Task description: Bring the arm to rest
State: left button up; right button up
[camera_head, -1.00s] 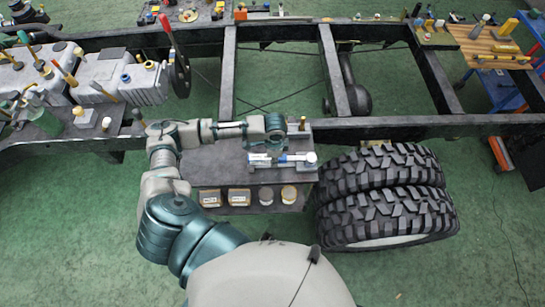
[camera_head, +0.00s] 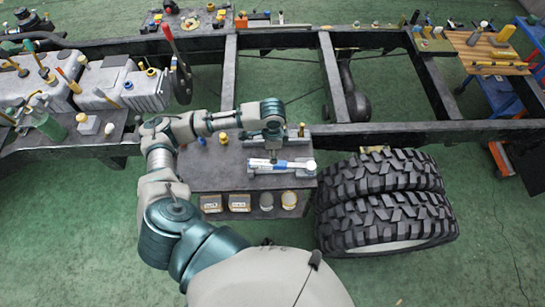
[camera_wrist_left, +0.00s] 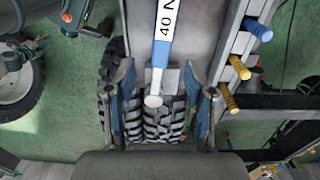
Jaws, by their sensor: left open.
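My left arm reaches in over the dark tool cart (camera_head: 225,175). Its gripper (camera_head: 268,140) hangs above the cart's right part, partly hidden by my own wrist. In the left wrist view the gripper (camera_wrist_left: 164,95) shows its two fingers apart. A blue and white torque wrench (camera_head: 282,166) marked "40 N" lies on the cart. In the left wrist view the wrench (camera_wrist_left: 163,50) shows between and beyond the fingers, and I see no finger closed on it. My right gripper is in neither view.
The chassis frame rail (camera_head: 400,131) runs just behind the cart. Stacked tyres (camera_head: 385,200) stand close on its right. Yellow-handled and blue-handled tools (camera_wrist_left: 238,68) stick out beside the gripper in the wrist view. Green floor (camera_head: 70,235) is clear at front left.

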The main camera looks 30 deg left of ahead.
pick_arm(q)
jog(key=s+d+f+n+t+h, duration=0.2)
jog(key=s+d+f+t+h, duration=0.15)
jog(key=s+d+f, duration=0.5)
jog(key=s+a+f+n+y, duration=0.4)
jog(key=s+a+n, duration=0.25)
jog(key=s, duration=0.35)
notch_tip(320, 180, down, 25)
jog(key=s+g, duration=0.1)
jog(key=s+a+f+g, duration=0.1)
jog(key=s+a+f, duration=0.1)
jog(key=s+f, duration=1.4)
jog(key=shift+s+a+f, duration=0.25)
jog(key=shift+s+a, duration=0.1)
jog(key=shift+s, duration=0.75)
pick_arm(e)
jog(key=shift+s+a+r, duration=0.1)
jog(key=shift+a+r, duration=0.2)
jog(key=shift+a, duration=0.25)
